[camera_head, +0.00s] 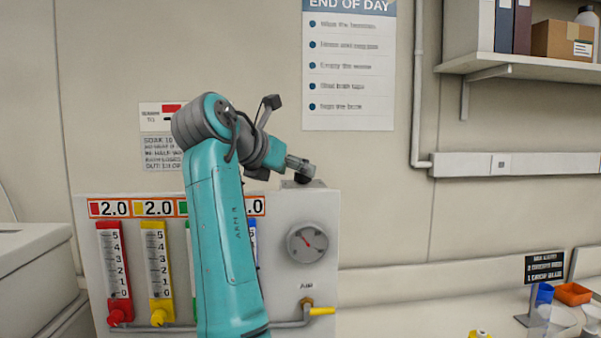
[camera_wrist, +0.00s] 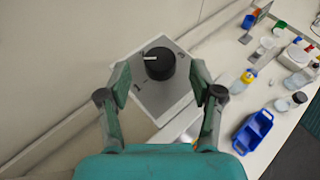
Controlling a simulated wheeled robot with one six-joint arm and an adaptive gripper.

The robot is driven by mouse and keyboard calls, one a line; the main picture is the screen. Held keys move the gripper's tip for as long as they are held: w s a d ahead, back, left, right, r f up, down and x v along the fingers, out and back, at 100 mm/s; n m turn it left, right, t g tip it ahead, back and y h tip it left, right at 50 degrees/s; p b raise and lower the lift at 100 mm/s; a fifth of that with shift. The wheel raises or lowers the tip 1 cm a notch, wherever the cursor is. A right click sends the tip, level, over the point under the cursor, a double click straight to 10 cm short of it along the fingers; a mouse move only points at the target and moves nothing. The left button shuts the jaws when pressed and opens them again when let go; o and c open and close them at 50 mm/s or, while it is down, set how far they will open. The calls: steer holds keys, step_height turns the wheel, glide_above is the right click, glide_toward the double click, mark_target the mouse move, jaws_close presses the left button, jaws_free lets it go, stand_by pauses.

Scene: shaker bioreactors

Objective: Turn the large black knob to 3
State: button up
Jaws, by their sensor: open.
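The large black knob (camera_wrist: 160,64) stands on a square light-grey plate (camera_wrist: 150,96) in the wrist view. Its white pointer line points to the left of the picture. Small dark marks lie around it on the plate, too small to read as numbers. My gripper (camera_wrist: 160,79) is open, with one finger to the left of the knob and one to the right, both apart from it. Nothing is held. In the head view my arm reaches to the top right of the panel (camera_head: 282,270), and the knob cannot be made out clearly there.
The panel carries a red flow tube (camera_head: 115,262), a yellow one (camera_head: 157,262), a round gauge (camera_head: 308,243) and a yellow-handled valve (camera_head: 320,311). A blue bin (camera_wrist: 253,131) and several small vessels stand on the bench right of the knob.

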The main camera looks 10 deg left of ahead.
steer(key=shift+x, duration=1.5)
steer(key=c, duration=1.1)
steer(key=shift+c, duration=0.2)
steer(key=shift+a+m, duration=0.1)
steer(key=shift+m, duration=0.3)
steer(key=shift+w+a+m+g+h, duration=0.1)
steer(key=shift+m+g+h, duration=0.7)
steer(key=shift+m+h, duration=0.45)
steer(key=shift+m+g+h, duration=0.65)
steer(key=shift+g+h, duration=0.15)
steer(key=shift+h, duration=0.15)
steer(key=shift+w+m+g+h, duration=0.1)
steer(key=shift+m+g+h, duration=0.55)
steer(key=shift+m, duration=0.25)
